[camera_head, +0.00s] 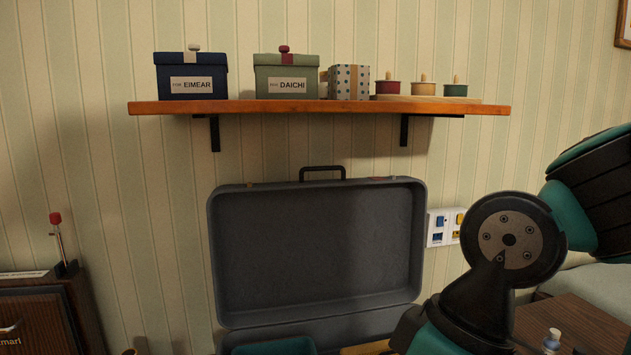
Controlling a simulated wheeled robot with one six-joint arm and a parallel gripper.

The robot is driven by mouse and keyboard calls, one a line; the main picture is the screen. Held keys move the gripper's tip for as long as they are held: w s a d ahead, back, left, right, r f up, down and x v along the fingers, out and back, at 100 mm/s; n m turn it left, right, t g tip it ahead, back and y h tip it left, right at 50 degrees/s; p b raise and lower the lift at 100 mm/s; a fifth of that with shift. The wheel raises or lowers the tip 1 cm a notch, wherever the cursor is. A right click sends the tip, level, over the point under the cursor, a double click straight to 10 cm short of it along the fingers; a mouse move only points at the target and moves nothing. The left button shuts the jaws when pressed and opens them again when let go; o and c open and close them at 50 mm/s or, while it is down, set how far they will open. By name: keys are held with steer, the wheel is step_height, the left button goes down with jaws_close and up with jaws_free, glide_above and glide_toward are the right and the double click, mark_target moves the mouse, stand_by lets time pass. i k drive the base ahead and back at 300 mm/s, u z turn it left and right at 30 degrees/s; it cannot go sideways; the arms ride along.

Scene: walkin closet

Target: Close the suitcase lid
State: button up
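The grey suitcase stands open against the striped wall in the middle of the view. Its lid (318,250) is raised upright, inner side facing me, with a dark handle (322,173) on its top edge. The suitcase base (325,329) shows only in part at the bottom of the view. Something teal lies at its front left. My arm comes in from the right and bends down in front of the suitcase's lower right corner. My gripper is out of the picture, below the bottom edge.
A wooden shelf (320,107) above the lid holds a blue box (190,75), a green box (286,76), a dotted box (349,82) and several small pots.

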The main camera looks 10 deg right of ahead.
mark_target(281, 252)
steer(key=k, duration=0.5)
steer(key=u, duration=1.8)
steer(key=i, duration=1.15)
steer(key=z, duration=1.85)
